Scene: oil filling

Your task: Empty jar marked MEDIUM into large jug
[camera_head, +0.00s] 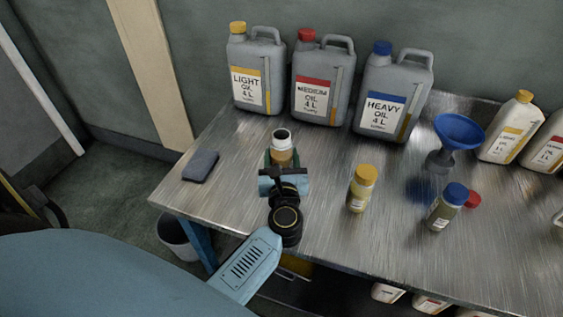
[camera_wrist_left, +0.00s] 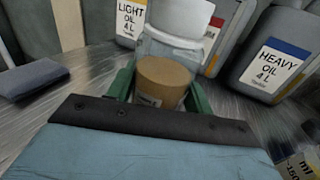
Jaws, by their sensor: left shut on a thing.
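My left gripper (camera_head: 283,163) is shut on a small clear jar (camera_head: 282,144) with an open white neck and brownish-yellow oil inside. The jar also shows between the green fingers in the left wrist view (camera_wrist_left: 165,85); its label is mostly hidden. It is roughly upright, over the left part of the table. The large grey jug marked MEDIUM OIL 4 L (camera_head: 318,88) stands behind it, with its red cap on. A loose red cap (camera_head: 473,199) lies on the table at the right. My right gripper is not in view.
LIGHT (camera_head: 255,75) and HEAVY (camera_head: 392,95) jugs flank the MEDIUM jug. A yellow-capped jar (camera_head: 361,188), a blue-capped jar (camera_head: 447,207) and a blue funnel on a stand (camera_head: 459,132) are to the right. A dark grey pad (camera_head: 200,166) lies left. White bottles (camera_head: 512,128) stand far right.

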